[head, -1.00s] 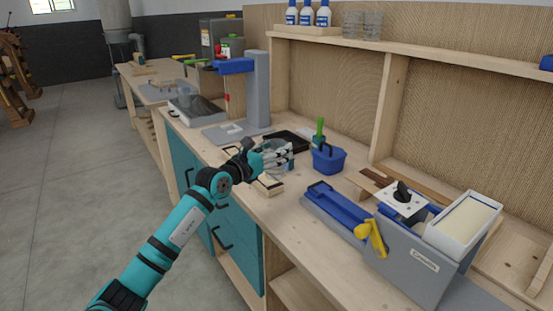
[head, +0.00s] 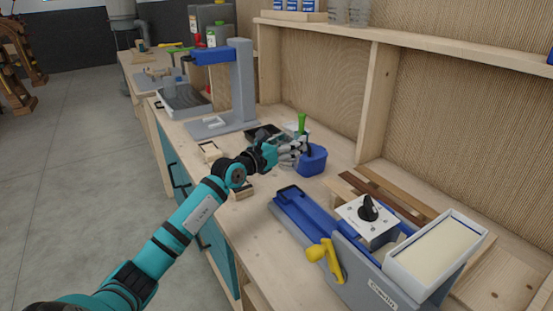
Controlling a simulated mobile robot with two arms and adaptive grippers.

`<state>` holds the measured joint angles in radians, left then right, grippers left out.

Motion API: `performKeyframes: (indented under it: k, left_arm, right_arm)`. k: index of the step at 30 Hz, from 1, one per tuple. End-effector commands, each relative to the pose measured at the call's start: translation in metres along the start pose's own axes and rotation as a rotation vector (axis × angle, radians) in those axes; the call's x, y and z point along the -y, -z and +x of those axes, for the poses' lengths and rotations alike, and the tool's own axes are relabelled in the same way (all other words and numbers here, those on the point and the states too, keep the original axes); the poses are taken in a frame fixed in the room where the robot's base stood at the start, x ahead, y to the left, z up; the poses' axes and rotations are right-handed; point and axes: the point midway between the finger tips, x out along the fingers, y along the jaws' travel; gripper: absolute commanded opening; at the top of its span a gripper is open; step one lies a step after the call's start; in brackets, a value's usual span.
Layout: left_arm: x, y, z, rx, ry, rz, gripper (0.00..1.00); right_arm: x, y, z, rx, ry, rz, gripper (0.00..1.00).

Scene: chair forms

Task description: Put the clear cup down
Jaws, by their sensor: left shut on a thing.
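My left gripper (head: 294,149) reaches in from the left over the workbench (head: 254,207). It is shut on the clear cup (head: 287,161), which is hard to make out because it is see-through and largely hidden by the fingers. The gripper is right beside the blue caddy (head: 312,162), on its left side in the picture. I cannot tell whether the cup touches the bench top. My right gripper is not in view.
A black tray (head: 262,132) lies behind the gripper, near the grey and blue stand (head: 243,85). Small wooden blocks lie left of and below it. A long blue and grey machine (head: 310,222) stands in front. Clear glasses (head: 349,12) stand on the shelf above.

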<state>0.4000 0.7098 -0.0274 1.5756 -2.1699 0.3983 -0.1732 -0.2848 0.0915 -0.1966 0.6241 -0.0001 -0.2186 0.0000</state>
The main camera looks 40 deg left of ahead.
Motion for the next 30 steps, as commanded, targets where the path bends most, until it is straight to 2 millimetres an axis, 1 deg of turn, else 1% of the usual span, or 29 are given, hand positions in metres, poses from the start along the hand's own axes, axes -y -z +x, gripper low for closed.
performKeyframes:
  k: [1, 3, 6, 9, 12, 15, 18, 22, 27, 28, 30]
  left_arm:
    - [-0.002, 0.014, -0.001, -0.006, -0.002, 0.000, 0.45]
    - [-0.003, 0.027, -0.001, -0.005, -0.002, 0.003, 0.45]
    - [-0.003, 0.041, -0.001, -0.003, -0.001, 0.001, 0.45]
    - [-0.003, 0.048, 0.000, -0.002, 0.000, 0.002, 0.45]
    - [-0.005, 0.062, -0.001, -0.004, -0.001, 0.002, 0.45]
    - [-0.005, 0.076, 0.000, -0.003, -0.001, 0.003, 0.45]
    - [-0.006, 0.083, 0.000, -0.001, -0.001, 0.002, 0.45]
    - [-0.006, 0.083, 0.000, 0.000, -0.001, 0.001, 0.45]
    - [-0.006, 0.085, 0.000, 0.000, -0.001, 0.000, 0.45]
    - [-0.006, 0.084, 0.000, 0.000, -0.001, 0.000, 0.65]
    - [-0.005, 0.084, 0.000, 0.000, -0.001, 0.001, 0.74]
  right_arm:
    - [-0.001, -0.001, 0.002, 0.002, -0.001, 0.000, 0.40]
    - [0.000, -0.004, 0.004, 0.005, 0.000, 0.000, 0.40]
    - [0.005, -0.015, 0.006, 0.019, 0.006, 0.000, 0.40]
    - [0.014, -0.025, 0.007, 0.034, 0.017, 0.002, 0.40]
    - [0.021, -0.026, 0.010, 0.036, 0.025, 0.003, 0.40]
    - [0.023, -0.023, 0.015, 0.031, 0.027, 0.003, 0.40]
    - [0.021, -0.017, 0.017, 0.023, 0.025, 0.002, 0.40]
    - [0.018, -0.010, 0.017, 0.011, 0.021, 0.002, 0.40]
    - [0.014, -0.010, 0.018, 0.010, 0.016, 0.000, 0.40]
    - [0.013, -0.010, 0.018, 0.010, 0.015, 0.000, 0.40]
    - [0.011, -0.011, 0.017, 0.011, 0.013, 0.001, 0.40]
